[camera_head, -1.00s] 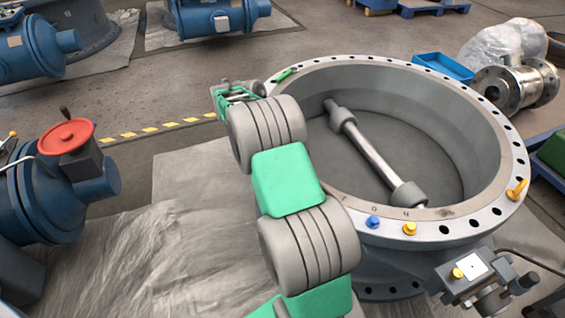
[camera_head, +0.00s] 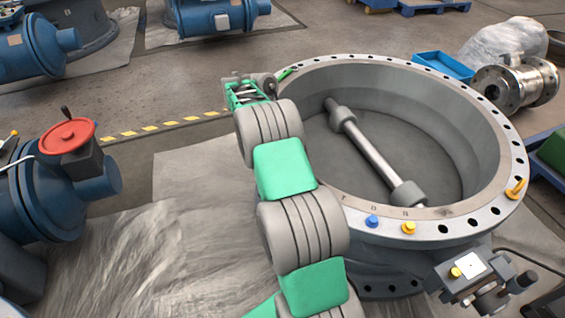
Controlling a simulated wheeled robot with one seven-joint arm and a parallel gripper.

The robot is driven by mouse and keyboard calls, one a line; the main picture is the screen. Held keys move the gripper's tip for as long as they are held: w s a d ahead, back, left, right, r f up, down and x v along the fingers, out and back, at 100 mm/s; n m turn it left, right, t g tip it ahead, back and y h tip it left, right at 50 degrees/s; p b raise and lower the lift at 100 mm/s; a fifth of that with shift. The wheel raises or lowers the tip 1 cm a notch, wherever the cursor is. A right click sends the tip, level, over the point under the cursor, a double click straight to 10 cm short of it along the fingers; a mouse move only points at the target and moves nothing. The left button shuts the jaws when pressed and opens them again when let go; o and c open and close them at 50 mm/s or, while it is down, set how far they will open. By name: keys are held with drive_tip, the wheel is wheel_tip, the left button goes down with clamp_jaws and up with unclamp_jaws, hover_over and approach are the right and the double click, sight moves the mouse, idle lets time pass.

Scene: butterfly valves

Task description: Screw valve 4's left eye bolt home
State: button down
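The large grey butterfly valve (camera_head: 470,225) stands at the right, with a ring of holes in its flange and a shaft across its bore. At the flange's far left edge a small green piece (camera_head: 287,73) shows; it may be the left eye bolt, but its shape and how deep it sits are unclear. A yellow-orange eye bolt (camera_head: 516,188) stands at the flange's right edge. My gripper (camera_head: 250,88) is at the end of my green and grey arm, just left of the green piece. Its fingers are too small to read, and I cannot tell whether it touches anything.
A blue cap (camera_head: 372,221) and a yellow cap (camera_head: 409,227) sit on the flange's near side. A blue valve with a red handwheel (camera_head: 67,135) stands at the left. A blue tray (camera_head: 442,66) lies behind the valve. Floor sheeting at the left is clear.

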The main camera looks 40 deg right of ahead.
idle(0.3)
drive_tip(key=c, duration=1.5)
unclamp_jaws()
drive_tip(key=shift+o, duration=0.2)
drive_tip(key=p+v, duration=0.3)
drive_tip(key=p, duration=0.1)
drive_tip(key=p+v, duration=0.4)
drive_tip(key=shift+s+r+p, duration=0.15)
drive_tip(key=shift+r+p, duration=0.1)
drive_tip(key=shift+p, duration=0.1)
drive_tip(key=shift+w+r+p, duration=0.2)
drive_tip(key=shift+w+p, duration=0.1)
drive_tip(key=shift+p, duration=0.15)
